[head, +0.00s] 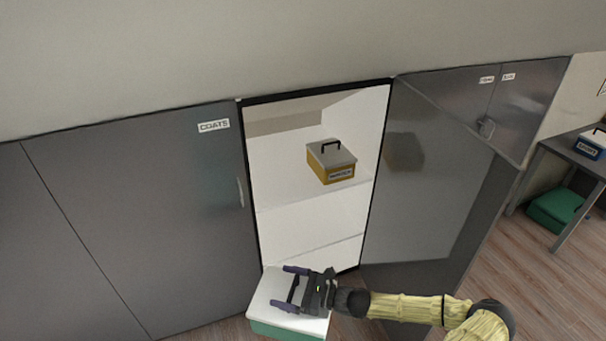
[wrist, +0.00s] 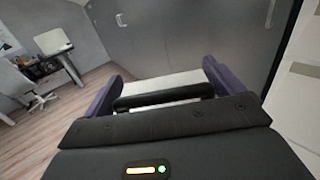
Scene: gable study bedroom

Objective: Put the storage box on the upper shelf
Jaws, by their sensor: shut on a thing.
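A storage box (head: 262,304) with a white lid and green sides is in front of the open cupboard, low in the head view. My gripper (head: 291,288) is shut on its dark handle, above the lid. In the wrist view the handle (wrist: 165,98) lies between the two fingers, with a strip of pale lid beyond it. The open cupboard has a white interior with an upper shelf (head: 285,205) and a lower shelf (head: 325,248). Most of the box's underside is hidden, so I cannot tell whether it touches anything.
A yellow box (head: 331,166) with a grey lid and black handle is on the upper shelf, towards the right. The grey open door (head: 425,190) stands right of the opening; a closed door (head: 180,200) is left. A desk (head: 565,150) holds a blue box, with a green box beneath.

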